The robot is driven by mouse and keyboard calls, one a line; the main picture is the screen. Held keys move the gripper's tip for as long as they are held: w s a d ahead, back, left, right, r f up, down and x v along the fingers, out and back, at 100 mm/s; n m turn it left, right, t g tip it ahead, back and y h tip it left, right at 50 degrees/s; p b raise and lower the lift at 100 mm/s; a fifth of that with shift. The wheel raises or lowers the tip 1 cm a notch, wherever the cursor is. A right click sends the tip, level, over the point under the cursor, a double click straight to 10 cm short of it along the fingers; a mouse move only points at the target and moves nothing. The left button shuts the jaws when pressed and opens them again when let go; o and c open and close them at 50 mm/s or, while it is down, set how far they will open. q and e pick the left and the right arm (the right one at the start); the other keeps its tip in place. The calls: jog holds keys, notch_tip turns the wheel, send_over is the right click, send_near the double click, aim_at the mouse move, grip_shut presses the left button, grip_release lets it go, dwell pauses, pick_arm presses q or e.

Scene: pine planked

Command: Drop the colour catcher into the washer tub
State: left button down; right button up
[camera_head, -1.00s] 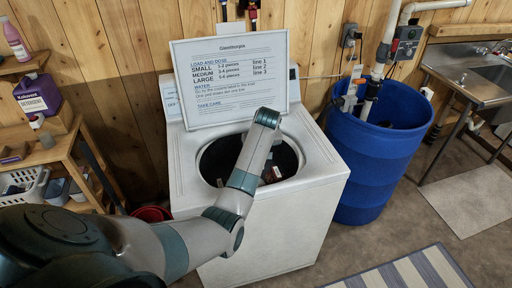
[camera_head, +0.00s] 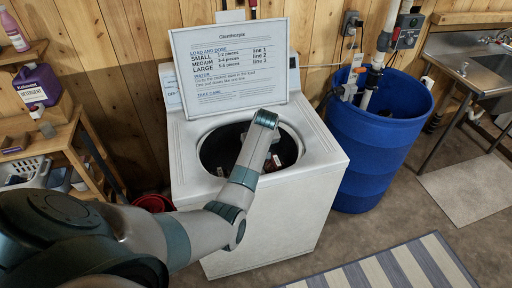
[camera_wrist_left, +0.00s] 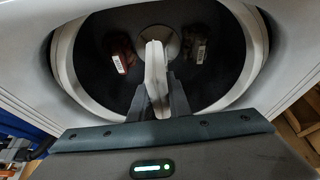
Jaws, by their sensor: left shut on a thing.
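The open washer (camera_head: 315,160) stands in front of me in the head view, and its dark round tub (camera_head: 212,153) faces up. My left arm reaches over the tub's front rim, and its wrist bends down over the opening. In the left wrist view my left gripper (camera_wrist_left: 158,98) is shut on a thin white piece, the colour catcher (camera_wrist_left: 155,62). It is held edge-on above the tub, whose pale ring (camera_wrist_left: 243,75) surrounds it. A reddish item (camera_wrist_left: 122,54) and a dark brown item (camera_wrist_left: 197,47), both with white labels, lie in the tub. My right gripper is out of view.
An instruction sign (camera_head: 230,70) stands at the back of the washer. A blue barrel (camera_head: 370,150) is to the right, with a metal sink (camera_head: 470,68) beyond. A wooden shelf with a purple detergent jug (camera_head: 38,88) is at the left.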

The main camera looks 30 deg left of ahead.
pick_arm(q)
notch_tip(320, 180, down, 14)
jog(key=b, duration=0.9)
jog(key=shift+b, duration=0.35)
jog(key=shift+r, duration=0.1)
jog(key=c, duration=1.6)
grip_release()
jog(key=shift+r, duration=0.15)
